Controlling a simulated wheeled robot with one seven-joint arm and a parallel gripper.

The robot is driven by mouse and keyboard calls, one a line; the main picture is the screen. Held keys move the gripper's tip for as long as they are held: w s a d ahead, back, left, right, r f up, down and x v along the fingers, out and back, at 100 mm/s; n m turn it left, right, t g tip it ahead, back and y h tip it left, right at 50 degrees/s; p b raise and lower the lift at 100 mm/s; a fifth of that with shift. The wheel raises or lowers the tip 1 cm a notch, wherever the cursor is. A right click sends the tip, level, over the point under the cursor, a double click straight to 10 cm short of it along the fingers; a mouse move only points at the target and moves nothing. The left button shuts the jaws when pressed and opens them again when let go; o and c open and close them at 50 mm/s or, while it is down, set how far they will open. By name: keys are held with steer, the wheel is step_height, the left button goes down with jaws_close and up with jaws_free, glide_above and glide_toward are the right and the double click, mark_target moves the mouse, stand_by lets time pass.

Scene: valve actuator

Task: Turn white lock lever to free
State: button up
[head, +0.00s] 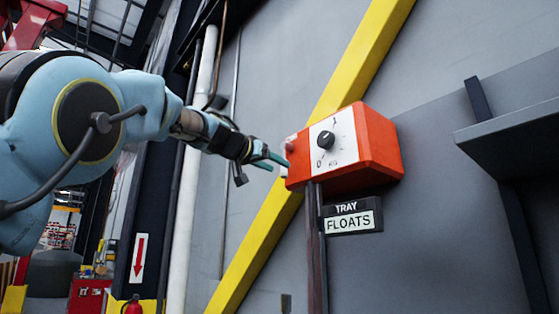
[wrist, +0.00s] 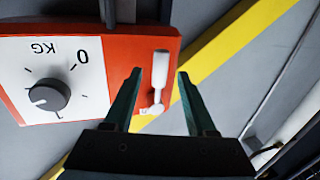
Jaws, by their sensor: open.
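The white lock lever (wrist: 160,68) stands on the front of an orange box (wrist: 125,48), near the edge away from the dial in the wrist view. It looks like a short white bar with a narrower part and a small base. In the head view a small pale piece at the box's left edge (head: 290,143) appears to be the lever, partly unclear. My gripper (head: 276,160) is at that left edge. In the wrist view my gripper (wrist: 159,74) is open, with one finger on each side of the lever in the picture. I cannot tell whether a finger touches it.
A black dial (head: 325,139) sits on the box's white KG face, beside the lever. A sign reading TRAY FLOATS (head: 350,220) hangs below, next to a vertical pipe (head: 316,255). A yellow diagonal beam (head: 255,245) runs behind. A grey shelf (head: 515,140) juts out at right.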

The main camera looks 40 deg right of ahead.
steer(key=shift+p+x, duration=0.45)
steer(key=shift+x, duration=0.85)
steer(key=shift+c, duration=0.3)
jaws_close()
